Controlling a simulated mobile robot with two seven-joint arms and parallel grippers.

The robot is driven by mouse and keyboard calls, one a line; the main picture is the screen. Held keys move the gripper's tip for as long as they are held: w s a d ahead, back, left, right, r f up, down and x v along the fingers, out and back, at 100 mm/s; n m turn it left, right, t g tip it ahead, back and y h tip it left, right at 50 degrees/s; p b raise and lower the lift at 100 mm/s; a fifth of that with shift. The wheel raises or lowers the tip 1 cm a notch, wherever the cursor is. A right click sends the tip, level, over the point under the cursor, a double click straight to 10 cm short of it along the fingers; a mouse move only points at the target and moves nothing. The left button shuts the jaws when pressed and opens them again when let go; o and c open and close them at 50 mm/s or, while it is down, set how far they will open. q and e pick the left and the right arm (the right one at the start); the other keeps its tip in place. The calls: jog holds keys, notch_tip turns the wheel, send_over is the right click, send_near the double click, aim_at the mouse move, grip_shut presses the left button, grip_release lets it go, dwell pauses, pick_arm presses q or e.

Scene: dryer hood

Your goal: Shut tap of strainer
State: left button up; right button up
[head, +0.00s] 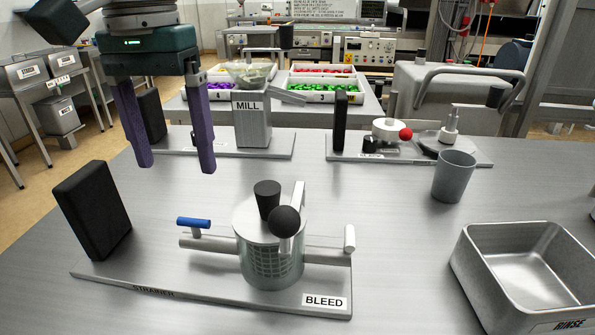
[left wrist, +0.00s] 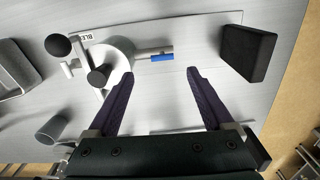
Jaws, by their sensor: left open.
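The strainer (head: 268,240) is a grey metal cylinder with a perforated front, standing on a flat plate labelled STRAINER and BLEED. It also shows in the left wrist view (left wrist: 122,52). A pipe runs out on its left, carrying a tap with a blue handle (head: 194,222); the blue handle shows in the left wrist view (left wrist: 162,57) too. A pipe on its right carries a white handle (head: 349,238). My left gripper (head: 178,168) is open and empty, with purple fingers, above the table behind the tap. In the left wrist view its fingertips (left wrist: 160,71) point toward the blue handle, apart from it.
A black block (head: 92,210) stands at the plate's left end. The MILL station (head: 252,120) is behind. A grey cup (head: 454,176) and a metal rinse basin (head: 525,265) stand at right. Bare table lies between the strainer and the back stations.

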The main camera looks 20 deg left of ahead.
aim_at(193, 219)
pick_arm(q)
jog(key=f, duration=1)
jog(key=shift+w+a+f+b, duration=0.1)
jog(key=shift+w+a+b, duration=0.15)
jog(key=shift+w+b, duration=0.15)
grip_shut()
